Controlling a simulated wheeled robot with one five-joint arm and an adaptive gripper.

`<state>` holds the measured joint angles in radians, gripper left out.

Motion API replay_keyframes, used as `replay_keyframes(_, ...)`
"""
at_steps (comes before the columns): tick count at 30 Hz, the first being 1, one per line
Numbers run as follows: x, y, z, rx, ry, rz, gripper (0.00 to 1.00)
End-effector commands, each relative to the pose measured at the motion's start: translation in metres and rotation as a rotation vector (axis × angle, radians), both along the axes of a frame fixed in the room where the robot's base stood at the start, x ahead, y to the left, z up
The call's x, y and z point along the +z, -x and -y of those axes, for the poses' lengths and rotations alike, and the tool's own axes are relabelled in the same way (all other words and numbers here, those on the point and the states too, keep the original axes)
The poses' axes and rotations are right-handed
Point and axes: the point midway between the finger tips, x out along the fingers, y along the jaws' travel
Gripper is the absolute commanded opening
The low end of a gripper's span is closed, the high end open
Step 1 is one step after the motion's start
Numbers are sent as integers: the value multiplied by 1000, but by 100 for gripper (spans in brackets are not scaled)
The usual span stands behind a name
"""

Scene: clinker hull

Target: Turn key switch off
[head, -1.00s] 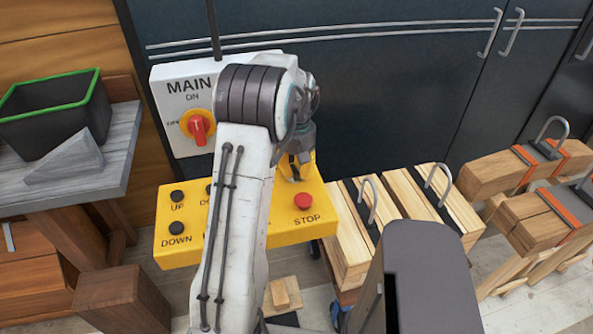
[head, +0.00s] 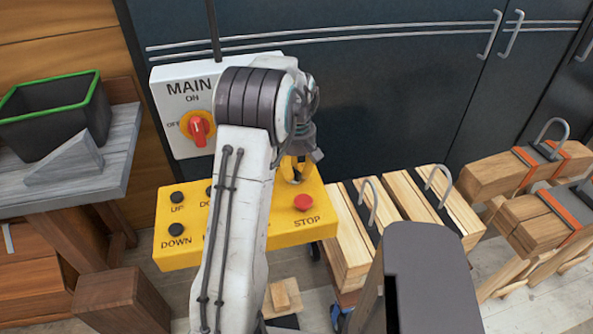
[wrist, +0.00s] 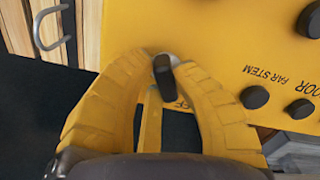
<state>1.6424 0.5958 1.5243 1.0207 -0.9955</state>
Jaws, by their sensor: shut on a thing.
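The key switch sits on the yellow control panel (head: 290,231). In the wrist view its dark key (wrist: 165,78) stands between my yellow fingertips, with a bit of its silver collar (wrist: 174,60) showing. My gripper (wrist: 162,66) is shut on the key. In the head view my gripper (head: 297,170) is at the panel's upper edge, partly behind my arm, and the key is hard to make out. Part of a label ending in "FF" shows beside the right finger in the wrist view. The key's exact angle against the labels is unclear.
The panel also has a red STOP button (head: 303,202) close to my gripper and black UP (head: 177,197) and DOWN (head: 177,228) buttons. A white MAIN box (head: 165,85) with a red rotary switch (head: 199,130) stands behind. Clamped timber (head: 345,240) lies to the right.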

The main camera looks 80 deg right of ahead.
Motion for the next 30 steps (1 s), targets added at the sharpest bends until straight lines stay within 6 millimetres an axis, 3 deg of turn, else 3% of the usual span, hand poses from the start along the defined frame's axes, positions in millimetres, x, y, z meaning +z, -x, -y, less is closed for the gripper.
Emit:
replay_keyframes(5, -2, 0, -1, 1, -6, 1, 0)
replay_keyframes(6, -2, 0, -1, 1, -6, 1, 27)
replay_keyframes(14, -1, 0, -1, 0, -3, 0, 50)
replay_keyframes(23, 2, 0, 0, 0, 0, 0, 50)
replay_keyframes(30, 27, 0, 1, 0, 4, -1, 50)
